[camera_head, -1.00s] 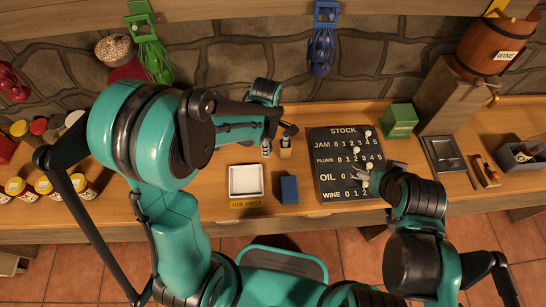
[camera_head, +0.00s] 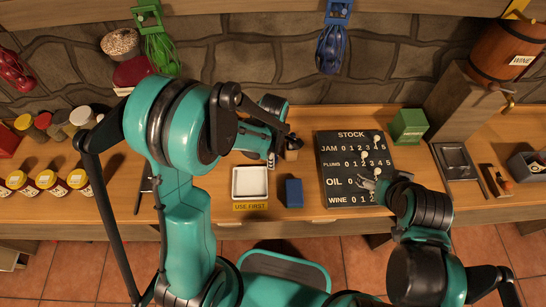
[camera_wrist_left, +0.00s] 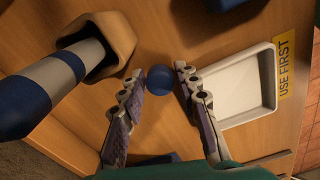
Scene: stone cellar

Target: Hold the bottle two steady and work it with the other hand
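A small bottle with a round blue top (camera_wrist_left: 160,79) stands upright behind the white tray; its lower part (camera_head: 271,160) shows in the head view. Which bottle is bottle two, I cannot tell. My left gripper (camera_wrist_left: 160,73) points down over it, open, with one finger on each side of the blue top and little gap; contact is unclear. Beside it, a blue-and-white banded cylinder (camera_wrist_left: 58,82) stands in a six-sided wooden piece (camera_wrist_left: 112,42), partly hidden by my left arm in the head view. My right gripper (camera_head: 370,185) is open and empty over the stock board (camera_head: 335,185).
The white tray (camera_head: 234,183), labelled USE FIRST, lies in front of the bottle, with a blue block (camera_head: 293,192) to its right. A green box (camera_head: 408,127) stands right of the board. Several jars (camera_head: 46,181) stand at the left. Bench between block and board is clear.

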